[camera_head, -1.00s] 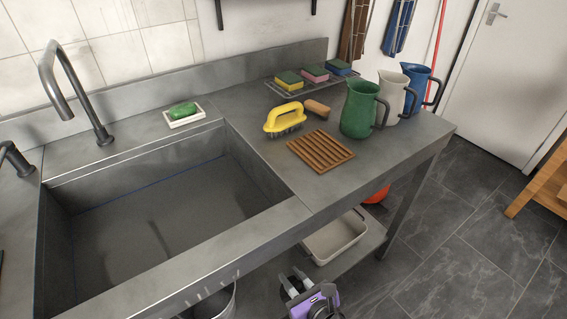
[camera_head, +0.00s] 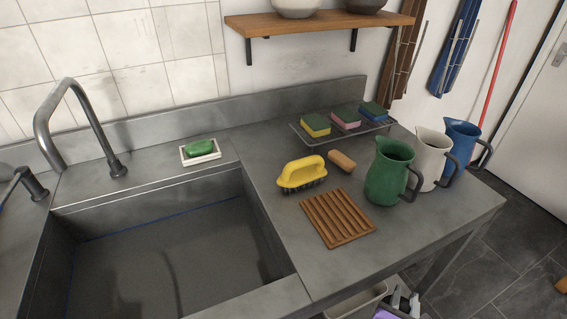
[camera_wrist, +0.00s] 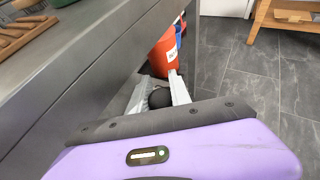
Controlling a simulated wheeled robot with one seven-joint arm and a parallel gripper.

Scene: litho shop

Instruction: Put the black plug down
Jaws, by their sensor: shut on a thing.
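My gripper (camera_wrist: 158,90) is shut on the black plug (camera_wrist: 160,98), a dark rounded thing between the two pale fingers in the wrist view. The fingers hide part of the plug. In the head view my gripper (camera_head: 403,303) shows only at the bottom edge, in front of the steel counter and below its top. The plug cannot be made out clearly there.
The steel sink (camera_head: 245,295) is at the left. The counter holds a wooden rack (camera_head: 338,217), yellow brush (camera_head: 301,174), green jug (camera_head: 388,172), white jug (camera_head: 428,158), blue jug (camera_head: 462,146) and soap dish (camera_head: 188,158). A red bucket (camera_wrist: 163,55) stands beyond the fingers.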

